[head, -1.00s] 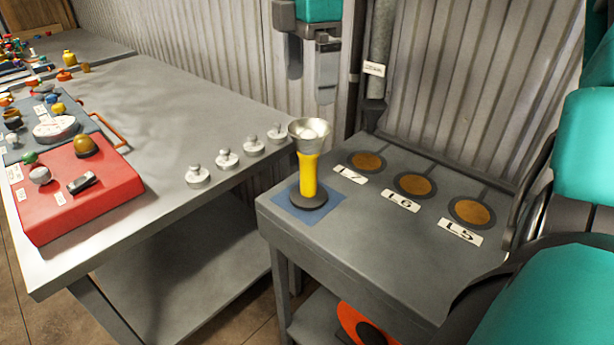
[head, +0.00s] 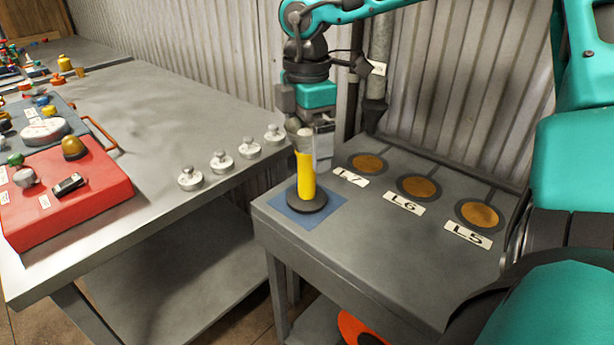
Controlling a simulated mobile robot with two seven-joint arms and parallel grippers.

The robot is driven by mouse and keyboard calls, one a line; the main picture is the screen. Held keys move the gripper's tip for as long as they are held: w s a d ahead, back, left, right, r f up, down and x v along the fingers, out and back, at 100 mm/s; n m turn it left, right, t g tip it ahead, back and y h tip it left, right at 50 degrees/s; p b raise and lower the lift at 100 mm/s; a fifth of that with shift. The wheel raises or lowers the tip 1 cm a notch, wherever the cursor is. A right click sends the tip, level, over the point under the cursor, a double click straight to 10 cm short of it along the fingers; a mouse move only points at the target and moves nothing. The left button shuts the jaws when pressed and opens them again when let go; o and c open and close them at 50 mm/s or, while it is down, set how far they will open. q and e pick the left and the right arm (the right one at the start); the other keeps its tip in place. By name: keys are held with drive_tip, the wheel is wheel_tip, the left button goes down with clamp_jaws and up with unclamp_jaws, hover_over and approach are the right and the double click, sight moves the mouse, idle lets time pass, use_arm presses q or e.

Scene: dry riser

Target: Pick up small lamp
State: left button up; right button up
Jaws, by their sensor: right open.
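The small lamp (head: 306,176) has a yellow handle and a round black base. It stands upright on a blue square (head: 285,210) at the near left of the grey side table. My right gripper (head: 308,137) is open and points down at the lamp's silver head. The fingers overlap the head in the picture and partly hide it. I cannot tell whether they touch it or stand around it. My left gripper is not in view.
Three round orange pads, such as the one by label L6 (head: 418,187), lie right of the lamp. Several small silver weights (head: 222,161) line the edge of the left table (head: 150,115), which also holds a red box (head: 85,190). A corrugated wall stands behind.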

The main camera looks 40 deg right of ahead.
wheel_tip(320, 180, down, 2)
drive_tip(key=shift+f, duration=0.1)
drive_tip(key=shift+w, duration=0.1)
clamp_jaws()
idle(0.9)
